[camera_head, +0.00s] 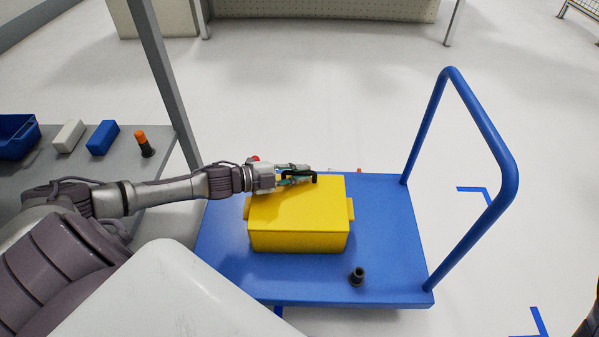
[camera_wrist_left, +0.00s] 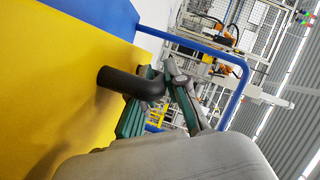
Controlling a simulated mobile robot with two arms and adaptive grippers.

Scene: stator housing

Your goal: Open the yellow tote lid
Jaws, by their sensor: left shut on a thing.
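The yellow tote (camera_head: 299,232) stands on the blue cart, and its lid (camera_head: 298,203) lies shut on top. A black handle (camera_head: 314,177) sits at the lid's far side. My left gripper (camera_head: 297,176) reaches in from the left over the lid's far edge, shut on the handle. In the left wrist view the black handle (camera_wrist_left: 125,82) rises from the yellow lid (camera_wrist_left: 55,85) and bends in between the fingers of the left gripper (camera_wrist_left: 160,95). The fingers hide part of the handle. My right gripper is not in view.
The blue cart (camera_head: 390,230) has a tall blue push handle (camera_head: 495,130) on its right. A dark cylindrical part (camera_head: 356,276) stands on the cart in front of the tote. A grey table (camera_head: 165,165) at left holds a blue bin (camera_head: 18,135), blocks and an orange-topped part (camera_head: 145,145).

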